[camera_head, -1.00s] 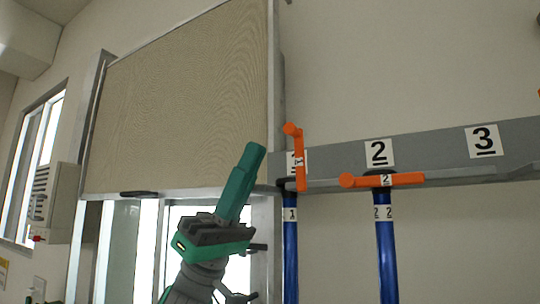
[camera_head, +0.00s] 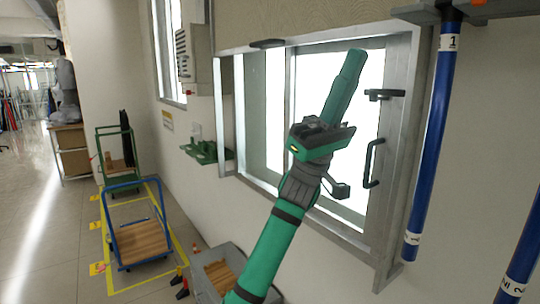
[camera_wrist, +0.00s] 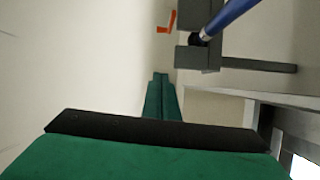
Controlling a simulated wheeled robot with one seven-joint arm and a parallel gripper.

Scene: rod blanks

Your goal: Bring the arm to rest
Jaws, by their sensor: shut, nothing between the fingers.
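My gripper (camera_head: 354,56) is raised on my green arm (camera_head: 272,252) in the head view, its long green fingers pointing up and slightly right. It stands in front of the bright window as the camera sees it. The fingers are together with nothing between them. In the wrist view the closed green fingers (camera_wrist: 161,78) point up the picture. A grey bracket with a blue rod (camera_wrist: 222,18) shows beyond them to the upper right, apart from the fingers.
Blue rod 1 (camera_head: 437,130) hangs at the right, with rod 2 (camera_head: 522,250) beyond it. A window handle (camera_head: 373,163) juts out beside my gripper. A blue cart (camera_head: 140,238) stands inside yellow floor lines at the left. Open floor (camera_head: 40,230) lies further left.

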